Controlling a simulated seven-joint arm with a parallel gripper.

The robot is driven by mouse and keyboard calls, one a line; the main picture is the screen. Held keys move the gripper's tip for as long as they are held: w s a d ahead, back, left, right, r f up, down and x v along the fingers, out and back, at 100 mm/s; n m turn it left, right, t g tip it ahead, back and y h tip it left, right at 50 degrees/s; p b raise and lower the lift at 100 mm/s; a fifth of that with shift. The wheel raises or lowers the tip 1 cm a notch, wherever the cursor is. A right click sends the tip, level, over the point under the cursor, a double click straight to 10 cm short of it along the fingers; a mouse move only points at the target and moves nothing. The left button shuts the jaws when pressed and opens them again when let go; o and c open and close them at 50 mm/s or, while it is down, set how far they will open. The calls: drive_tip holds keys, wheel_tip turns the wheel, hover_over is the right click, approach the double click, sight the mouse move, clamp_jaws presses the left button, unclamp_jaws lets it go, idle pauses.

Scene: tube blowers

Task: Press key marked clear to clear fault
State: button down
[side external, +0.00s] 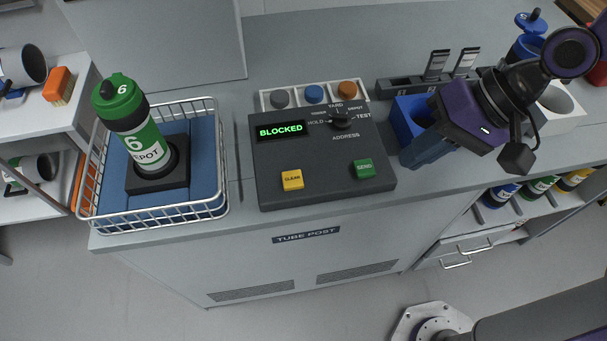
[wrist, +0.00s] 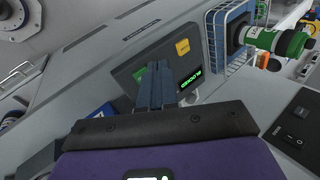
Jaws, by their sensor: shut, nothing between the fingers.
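The yellow key (side external: 292,180) marked CLEAR sits at the front left of the dark control box (side external: 325,196). It also shows in the wrist view (wrist: 183,47). A green key (side external: 364,169), which seems to read SEND, sits at the front right of the box. The display (side external: 281,131) reads BLOCKED in green letters. My gripper (side external: 418,164) is shut and empty, just to the right of the box in the side view and apart from the yellow key. In the wrist view its fingers (wrist: 156,66) overlap part of the box and green key.
A wire basket (side external: 215,206) with a green tube canister (side external: 145,145) stands left of the box. A rotary knob (side external: 340,117) is on the box. Grey, blue and orange round caps sit behind it. A blue bin (side external: 402,120) is beside my gripper.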

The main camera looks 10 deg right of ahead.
drive_tip(key=w+a+f+m+t, duration=0.1)
drive_tip(key=w+a+m, duration=0.1)
drive_tip(key=a+m, duration=0.25)
drive_tip(key=w+a+m+t, duration=0.1)
drive_tip(key=w+a+m, duration=0.2)
drive_tip(key=a, duration=0.2)
drive_tip(key=m+t, duration=0.4)
drive_tip(key=m, duration=0.5)
hover_over(296, 182)
drive_tip(key=shift+f+h, duration=0.3)
drive_tip(key=shift+f, duration=1.25)
drive_tip(key=shift+f, duration=4.4)
drive_tip(key=shift+f, duration=0.1)
drive_tip(key=shift+f, duration=0.35)
